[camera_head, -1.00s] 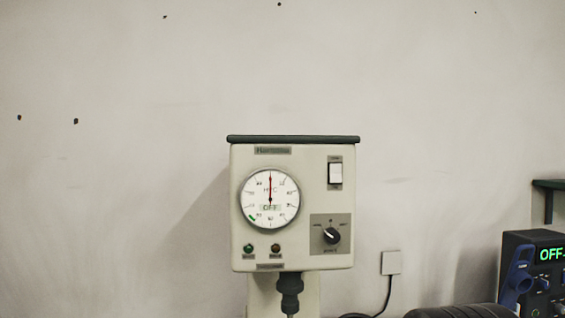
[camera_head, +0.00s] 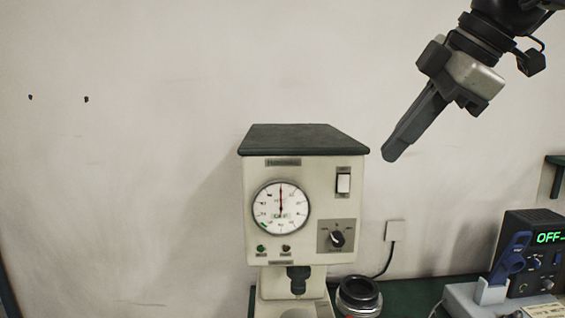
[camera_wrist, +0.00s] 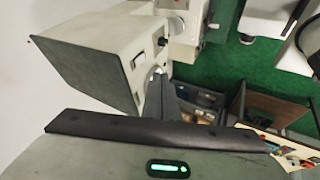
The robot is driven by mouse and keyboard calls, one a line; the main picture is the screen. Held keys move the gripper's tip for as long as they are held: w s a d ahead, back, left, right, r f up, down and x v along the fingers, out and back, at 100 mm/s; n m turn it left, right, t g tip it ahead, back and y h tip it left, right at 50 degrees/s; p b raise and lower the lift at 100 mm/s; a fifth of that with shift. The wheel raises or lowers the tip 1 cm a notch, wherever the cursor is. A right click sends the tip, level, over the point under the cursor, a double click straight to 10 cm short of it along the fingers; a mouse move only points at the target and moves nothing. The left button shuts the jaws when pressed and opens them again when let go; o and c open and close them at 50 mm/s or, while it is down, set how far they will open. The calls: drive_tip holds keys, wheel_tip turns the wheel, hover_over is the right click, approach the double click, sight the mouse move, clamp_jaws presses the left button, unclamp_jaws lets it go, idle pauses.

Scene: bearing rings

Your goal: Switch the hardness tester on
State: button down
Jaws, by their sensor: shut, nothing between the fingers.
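The hardness tester (camera_head: 255,185) stands upright against the wall, a pale box with a dark flat top. Its front carries a round dial (camera_head: 281,208), a white rocker switch (camera_head: 343,183) at the upper right, a black rotary knob (camera_head: 337,239) below that, and two small lamps. My gripper (camera_head: 390,152) is shut and empty, pointing down and left, to the right of and slightly above the switch, apart from the tester. In the wrist view the tester (camera_wrist: 95,70) appears turned on its side, with my fingers (camera_wrist: 158,100) near its front face.
A dark instrument (camera_head: 530,250) reading OFF stands at the right beside a blue-handled tool (camera_head: 511,257) in a grey holder. A dark ring-shaped part (camera_head: 358,294) sits by the tester's base. A wall outlet (camera_head: 396,230) with a cable is behind. The green bench (camera_head: 415,291) shows between.

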sight(354, 181)
drive_tip(key=shift+s+a+r, duration=0.1)
drive_tip(key=shift+r, duration=0.05)
drive_tip(key=shift+w+a+f, duration=0.6)
drive_tip(key=shift+w+f, duration=0.8)
drive_tip(key=shift+f, duration=0.05)
drive_tip(key=shift+w+a+f, duration=0.6)
drive_tip(key=shift+w+f, duration=0.8)
drive_tip(key=shift+f, duration=0.05)
drive_tip(key=shift+w+a+f, duration=0.6)
drive_tip(key=shift+w+f, duration=0.8)
drive_tip(key=shift+f, duration=0.05)
drive_tip(key=shift+f, duration=0.15)
